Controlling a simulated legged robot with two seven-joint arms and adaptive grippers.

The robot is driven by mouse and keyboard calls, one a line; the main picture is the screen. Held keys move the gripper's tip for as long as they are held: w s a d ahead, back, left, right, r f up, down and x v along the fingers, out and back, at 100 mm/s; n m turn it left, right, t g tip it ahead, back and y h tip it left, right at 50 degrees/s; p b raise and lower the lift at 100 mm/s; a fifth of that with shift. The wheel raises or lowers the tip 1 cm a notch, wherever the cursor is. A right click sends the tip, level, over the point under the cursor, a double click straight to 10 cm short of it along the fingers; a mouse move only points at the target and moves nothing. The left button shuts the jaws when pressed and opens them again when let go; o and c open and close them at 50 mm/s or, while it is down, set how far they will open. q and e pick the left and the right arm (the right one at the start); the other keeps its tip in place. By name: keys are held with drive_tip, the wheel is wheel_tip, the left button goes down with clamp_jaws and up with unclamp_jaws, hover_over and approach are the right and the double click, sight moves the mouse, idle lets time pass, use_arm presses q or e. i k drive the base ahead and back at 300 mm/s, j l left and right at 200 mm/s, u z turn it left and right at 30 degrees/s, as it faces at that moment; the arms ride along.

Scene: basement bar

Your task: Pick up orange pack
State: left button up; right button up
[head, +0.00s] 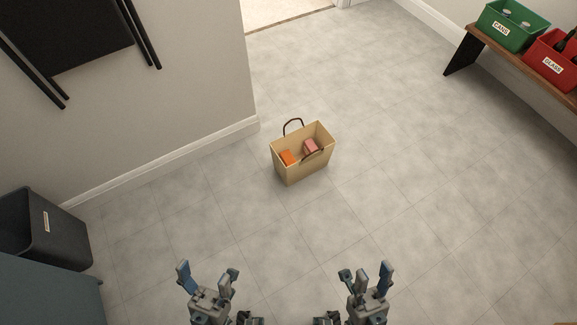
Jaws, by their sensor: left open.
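An orange pack (287,157) sits inside a tan paper bag (293,174), at the left end of its opening. Only its upper part shows; the bag wall hides the rest. A pink pack (310,146) is in the same bag to its right. Neither touches the bag.
A dark bin (40,232) stands by the left wall beside a blue-grey surface (50,290). A wooden bench (477,42) at the upper right holds a green CANS crate (511,30) and a red GLASS crate (552,65). The tiled floor around the bag is clear.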

sight(287, 157)
drive_tip(key=i+z, duration=0.15)
drive_tip(key=z, duration=0.5)
drive_tip(key=i+j+z, duration=0.3)
drive_tip(key=i+j, duration=0.2)
drive_tip(key=i+j+z, duration=0.3)
drive_tip(key=i+j, duration=0.2)
drive_tip(key=j, duration=0.15)
drive_tip(key=i+j, duration=0.2)
drive_tip(key=j, duration=0.1)
